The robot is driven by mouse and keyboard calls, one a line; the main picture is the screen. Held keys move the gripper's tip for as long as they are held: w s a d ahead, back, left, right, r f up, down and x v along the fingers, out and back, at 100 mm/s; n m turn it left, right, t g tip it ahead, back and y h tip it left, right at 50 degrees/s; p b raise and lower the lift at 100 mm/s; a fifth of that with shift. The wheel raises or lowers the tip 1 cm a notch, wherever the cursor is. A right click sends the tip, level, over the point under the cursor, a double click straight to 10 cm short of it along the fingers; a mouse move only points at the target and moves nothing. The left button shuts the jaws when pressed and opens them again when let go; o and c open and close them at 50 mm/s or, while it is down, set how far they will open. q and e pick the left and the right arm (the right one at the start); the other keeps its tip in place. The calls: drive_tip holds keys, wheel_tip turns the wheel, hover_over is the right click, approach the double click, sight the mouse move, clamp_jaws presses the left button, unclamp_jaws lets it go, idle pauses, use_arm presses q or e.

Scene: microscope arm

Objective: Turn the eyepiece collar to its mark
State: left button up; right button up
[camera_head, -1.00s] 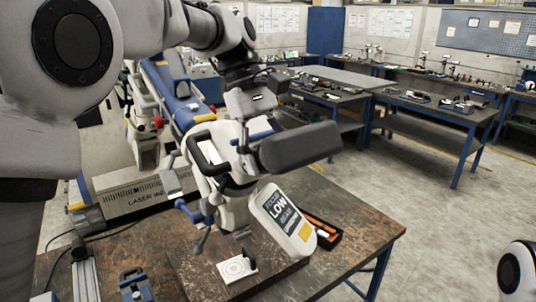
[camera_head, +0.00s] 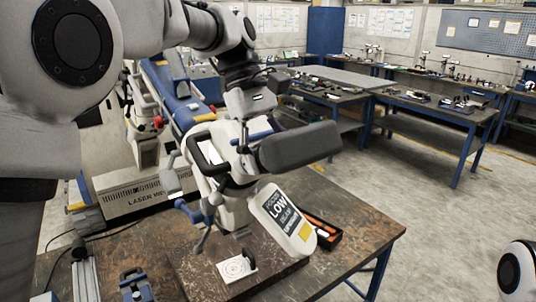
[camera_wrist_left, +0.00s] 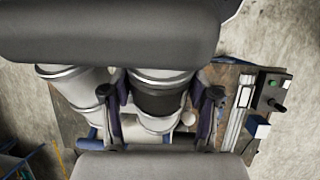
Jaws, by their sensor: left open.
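In the left wrist view, the eyepiece with its black collar (camera_wrist_left: 158,98) stands between the two dark blue fingers of my left gripper (camera_wrist_left: 162,95). The fingers are apart, one on each side of the collar; I cannot tell whether either touches it. A second pale eyepiece tube (camera_wrist_left: 78,88) stands to its left. I cannot make out a mark. In the head view, my left gripper (camera_head: 250,102) is over the white microscope head (camera_head: 218,160), and the collar is not clear there. My right gripper is out of view.
A dark grey padded piece (camera_head: 300,148) juts right from the microscope head. A white target card (camera_head: 236,268) lies on the worn bench (camera_head: 365,235). The bench's right side is clear.

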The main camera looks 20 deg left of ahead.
use_arm(q)
drive_tip(key=o, duration=0.9)
drive_tip(key=shift+w, duration=0.1)
drive_tip(key=v, duration=1.2)
drive_tip(key=shift+f, duration=0.1)
drive_tip(key=shift+w, duration=0.1)
